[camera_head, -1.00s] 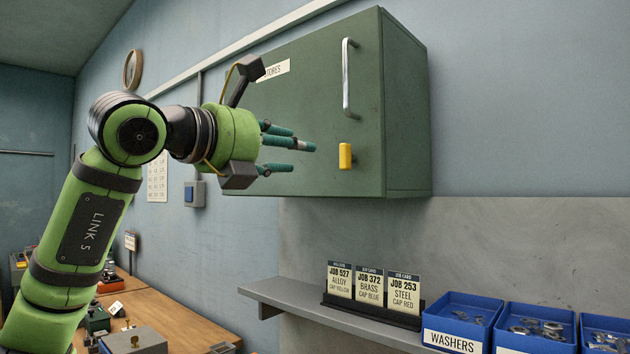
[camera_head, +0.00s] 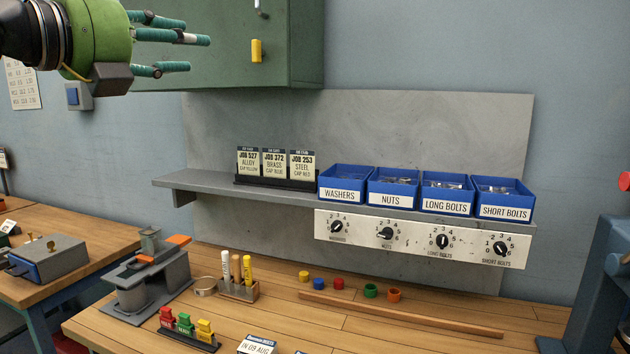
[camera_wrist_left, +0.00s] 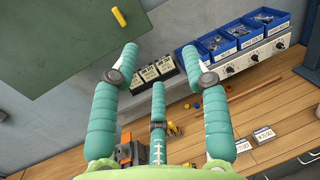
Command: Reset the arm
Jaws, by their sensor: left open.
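My left gripper (camera_head: 172,43) is at the upper left of the head view, its green arm coming in from the left edge. Its teal fingers are spread and empty, in front of the lower part of the green wall cabinet (camera_head: 225,70). In the left wrist view the three fingers (camera_wrist_left: 160,85) stand apart with nothing between them. The cabinet's yellow latch (camera_head: 257,50) is to the right of the fingertips in the head view, apart from them. My right gripper is not in view.
A grey shelf (camera_head: 185,182) holds job cards (camera_head: 275,163) and blue bins, including the washers bin (camera_head: 341,183). A dial panel (camera_head: 425,238) hangs below. The wooden bench (camera_head: 350,325) carries a grey fixture (camera_head: 150,280), a marker holder (camera_head: 238,288), coloured caps and a wooden strip (camera_head: 400,314).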

